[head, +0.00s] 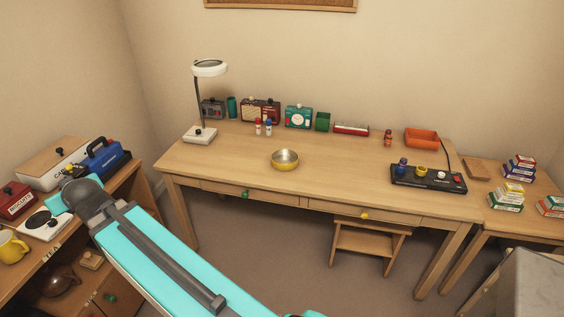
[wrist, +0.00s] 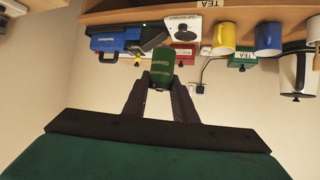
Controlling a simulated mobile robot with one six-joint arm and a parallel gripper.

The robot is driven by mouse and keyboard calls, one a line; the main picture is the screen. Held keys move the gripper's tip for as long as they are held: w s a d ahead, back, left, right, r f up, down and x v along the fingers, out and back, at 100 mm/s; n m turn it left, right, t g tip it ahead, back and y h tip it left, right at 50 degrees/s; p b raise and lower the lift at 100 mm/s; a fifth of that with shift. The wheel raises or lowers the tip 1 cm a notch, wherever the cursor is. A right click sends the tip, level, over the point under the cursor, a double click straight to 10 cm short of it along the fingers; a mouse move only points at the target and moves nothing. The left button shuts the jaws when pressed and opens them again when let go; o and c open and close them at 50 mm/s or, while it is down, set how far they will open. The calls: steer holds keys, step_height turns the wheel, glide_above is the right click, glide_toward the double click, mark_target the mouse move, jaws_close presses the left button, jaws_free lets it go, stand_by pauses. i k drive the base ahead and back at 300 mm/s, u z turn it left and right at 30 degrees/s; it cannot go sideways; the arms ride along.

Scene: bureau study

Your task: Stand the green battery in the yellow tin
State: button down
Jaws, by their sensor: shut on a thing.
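The green battery (wrist: 162,62) is a dark green cylinder with a pale band low on its side. It sits between the fingertips of my gripper (wrist: 161,84) in the wrist view, which is shut on it. In the head view I cannot make out the fingers or the battery; my arm reaches toward the left cabinet. The yellow tin (head: 285,163) is a round, open, shallow vessel with a shiny inside. It stands on the desk, left of the middle and near the front edge, well apart from my arm.
The desk (head: 340,165) is clear around the tin. A lamp (head: 201,134) stands on its left, boxes and radios along its back, a black control panel (head: 428,179) on its right. The left cabinet holds a blue toolbox (head: 103,157) and a yellow mug (head: 12,246).

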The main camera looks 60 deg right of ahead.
mark_target(284, 162)
steer(key=u, duration=0.05)
steer(key=i, duration=1)
steer(key=z, duration=0.05)
